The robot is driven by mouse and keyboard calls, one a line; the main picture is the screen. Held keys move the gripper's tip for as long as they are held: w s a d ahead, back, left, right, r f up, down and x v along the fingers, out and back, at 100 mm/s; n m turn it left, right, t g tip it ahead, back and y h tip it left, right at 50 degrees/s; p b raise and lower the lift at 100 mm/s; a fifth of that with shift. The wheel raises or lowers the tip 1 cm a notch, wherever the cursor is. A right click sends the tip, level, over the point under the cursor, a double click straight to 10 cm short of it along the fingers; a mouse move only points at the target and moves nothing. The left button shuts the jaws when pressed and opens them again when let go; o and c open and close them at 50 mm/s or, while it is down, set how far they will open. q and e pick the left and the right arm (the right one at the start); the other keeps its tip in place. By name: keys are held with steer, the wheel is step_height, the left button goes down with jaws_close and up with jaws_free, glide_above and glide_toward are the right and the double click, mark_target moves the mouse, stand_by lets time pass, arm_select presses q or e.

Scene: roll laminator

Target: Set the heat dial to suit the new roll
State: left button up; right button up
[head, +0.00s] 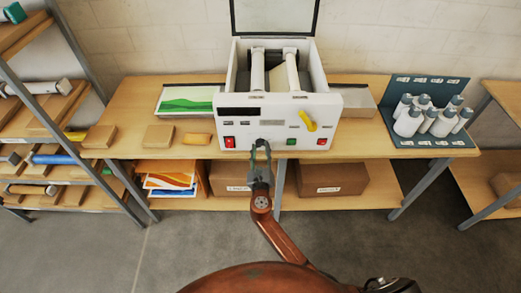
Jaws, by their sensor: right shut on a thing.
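The white roll laminator (236,103) stands on the wooden bench with its lid raised and rollers showing inside. Its front panel has a dark display, red and green buttons, small labels and a yellow handle (308,121) tilted at the upper right. My right gripper (262,147) is at the lower middle of the panel, between a red and a green button. Its fingers are shut on a small dial there, which they mostly hide. The dial's pointer and setting cannot be read. My left gripper is not in view.
A dark stand with several grey-white bottles (409,122) is right of the laminator. A sheet with a green picture (187,104), wooden blocks (159,136) and an orange-yellow piece (197,139) lie left. Cardboard boxes (331,178) sit on the shelf below. Racks flank the bench.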

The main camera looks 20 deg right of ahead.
steer(key=shift+m, duration=0.4)
steer(key=shift+f+m+b, duration=0.1)
steer(key=shift+m+b, duration=2.4)
steer(key=shift+m, duration=3.9)
steer(key=o, duration=1.2)
steer(key=shift+c, duration=0.2)
steer(key=shift+s, duration=0.1)
